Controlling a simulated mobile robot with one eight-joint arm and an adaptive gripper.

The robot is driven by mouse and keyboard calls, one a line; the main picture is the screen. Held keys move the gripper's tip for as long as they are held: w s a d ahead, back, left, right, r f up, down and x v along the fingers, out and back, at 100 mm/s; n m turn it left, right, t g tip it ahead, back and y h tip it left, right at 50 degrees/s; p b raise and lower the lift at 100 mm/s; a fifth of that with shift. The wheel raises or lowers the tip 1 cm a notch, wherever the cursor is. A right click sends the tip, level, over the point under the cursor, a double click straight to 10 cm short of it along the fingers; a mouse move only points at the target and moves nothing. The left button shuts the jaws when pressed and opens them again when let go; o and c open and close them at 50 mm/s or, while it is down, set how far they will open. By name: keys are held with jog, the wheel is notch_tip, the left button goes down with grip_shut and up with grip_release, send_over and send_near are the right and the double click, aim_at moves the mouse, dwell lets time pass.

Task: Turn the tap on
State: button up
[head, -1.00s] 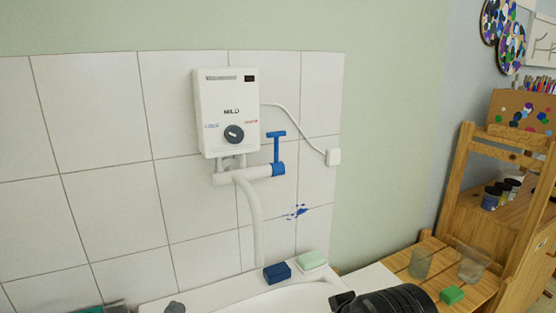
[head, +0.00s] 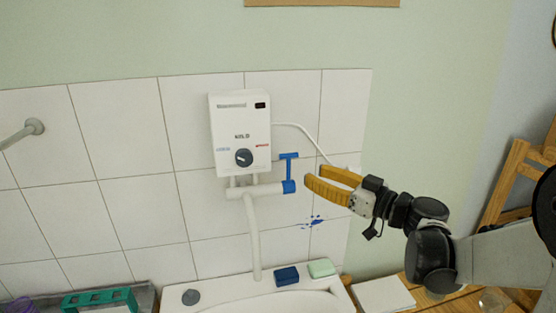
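The tap is a white pipe with a spout (head: 252,235) under a white water heater (head: 240,135) on the tiled wall. Its blue handle (head: 289,172) is at the pipe's right end, with a T-shaped top pointing up. My gripper (head: 312,177), with two yellow-orange fingers, reaches in from the right. The fingers point left towards the blue handle, are spread apart and have nothing between them. In the picture the fingertips are just right of the handle; I cannot tell the exact depth gap. No water shows at the spout.
A white sink (head: 290,304) lies below, with a blue sponge (head: 287,276) and a pale green soap bar (head: 321,268) on its rim. A white cable (head: 310,140) runs right of the heater. A green rack (head: 100,299) stands lower left. A wooden shelf (head: 515,180) is at the right.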

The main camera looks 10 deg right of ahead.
aim_at(290, 165)
jog(key=b+x, duration=0.1)
jog(key=x, duration=0.8)
jog(key=shift+w+a+b, duration=0.2)
jog(key=shift+b, duration=0.1)
jog(key=shift+f, duration=0.1)
grip_shut()
